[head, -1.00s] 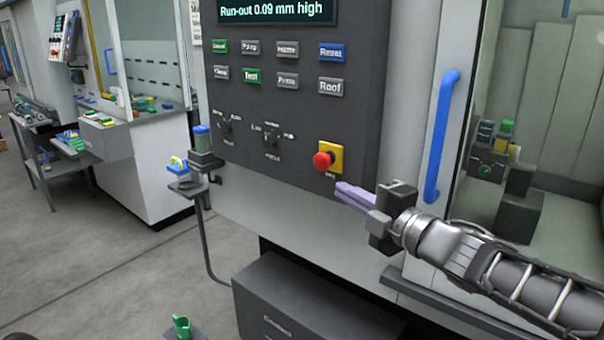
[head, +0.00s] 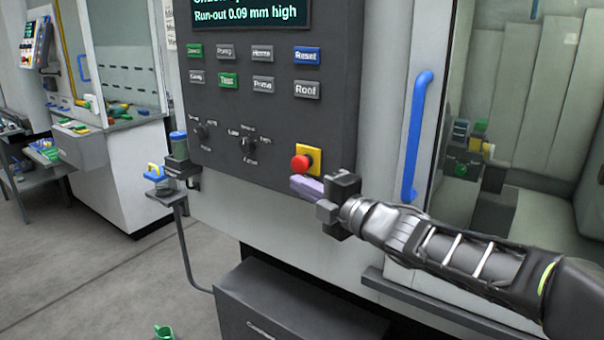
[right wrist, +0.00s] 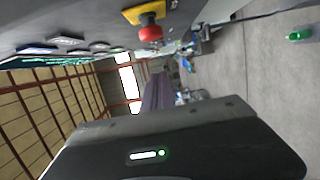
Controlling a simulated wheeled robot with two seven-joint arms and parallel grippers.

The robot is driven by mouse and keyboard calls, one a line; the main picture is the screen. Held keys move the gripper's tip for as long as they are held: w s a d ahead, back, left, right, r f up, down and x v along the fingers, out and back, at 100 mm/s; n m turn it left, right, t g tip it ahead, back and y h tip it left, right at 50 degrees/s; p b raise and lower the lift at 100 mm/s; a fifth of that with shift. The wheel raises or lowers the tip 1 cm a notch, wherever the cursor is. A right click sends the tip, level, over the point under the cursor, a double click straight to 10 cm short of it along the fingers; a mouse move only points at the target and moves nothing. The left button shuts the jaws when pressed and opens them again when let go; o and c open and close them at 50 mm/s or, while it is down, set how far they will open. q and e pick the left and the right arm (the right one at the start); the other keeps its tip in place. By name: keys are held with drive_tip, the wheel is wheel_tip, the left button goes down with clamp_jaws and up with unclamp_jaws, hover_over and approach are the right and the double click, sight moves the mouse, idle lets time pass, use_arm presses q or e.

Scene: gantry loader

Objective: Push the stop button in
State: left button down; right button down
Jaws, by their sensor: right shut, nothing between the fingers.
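The stop button is a red mushroom head (head: 300,163) on a yellow plate (head: 314,153), low on the dark control panel. In the right wrist view the red button (right wrist: 150,32) stands out from its plate near the top. My right gripper (head: 302,184) is shut and empty. Its purple fingers lie just below the red button in the head view, and I cannot tell if they touch it. The fingers also show in the right wrist view (right wrist: 158,92), apart from the button in that picture. My left gripper is not in view.
The panel (head: 270,120) carries several labelled push-buttons and two rotary knobs above the stop button. A blue door handle (head: 416,135) stands to the right. A small bracket with a blue-lidded jar (head: 179,143) is at the panel's left. A dark cabinet (head: 290,310) is below.

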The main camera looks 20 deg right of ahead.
sight(302, 172)
drive_tip(key=shift+w+d+p, duration=0.25)
drive_tip(key=shift+w+p, duration=0.05)
drive_tip(key=shift+w, duration=0.7)
drive_tip(key=shift+w+d+p, duration=0.25)
drive_tip(key=shift+w, duration=0.75)
drive_tip(key=shift+w+d+p, duration=0.25)
drive_tip(key=shift+w+p, duration=0.05)
drive_tip(key=shift+w, duration=0.7)
